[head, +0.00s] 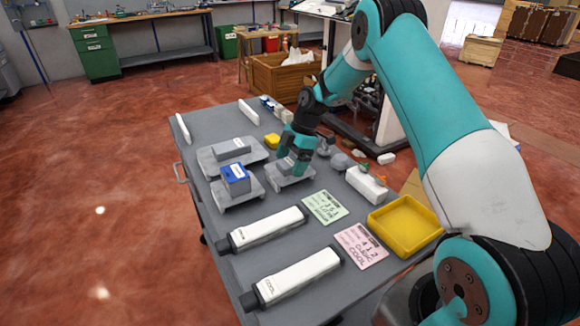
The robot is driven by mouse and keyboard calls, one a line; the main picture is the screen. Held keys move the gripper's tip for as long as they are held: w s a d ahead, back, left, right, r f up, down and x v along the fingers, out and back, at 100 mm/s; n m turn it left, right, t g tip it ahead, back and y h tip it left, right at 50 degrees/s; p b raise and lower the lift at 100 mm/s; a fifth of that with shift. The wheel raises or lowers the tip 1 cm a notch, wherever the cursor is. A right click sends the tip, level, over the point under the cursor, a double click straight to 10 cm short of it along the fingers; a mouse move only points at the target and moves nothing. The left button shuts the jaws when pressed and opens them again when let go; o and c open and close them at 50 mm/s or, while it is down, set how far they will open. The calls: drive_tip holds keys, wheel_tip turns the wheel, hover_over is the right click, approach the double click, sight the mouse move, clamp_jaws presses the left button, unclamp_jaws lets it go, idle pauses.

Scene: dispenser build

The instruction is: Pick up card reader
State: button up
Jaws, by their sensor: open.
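My gripper (290,163) points down over a grey stand (297,181) near the middle of the table, its jaws open. A small grey block (284,166) shows on this stand at the fingertips, mostly hidden by them; it may be the card reader, but I cannot tell for sure. I also cannot tell whether the fingers touch it. To the left, a blue box with a white label (235,183) sits on a second grey stand (247,200). Behind that, a grey block (231,147) sits on a wider grey stand (213,167).
A white block (367,184) and several small parts stand right of my gripper.

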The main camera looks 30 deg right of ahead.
drive_tip(key=c, duration=1.1)
drive_tip(key=shift+r, duration=0.1)
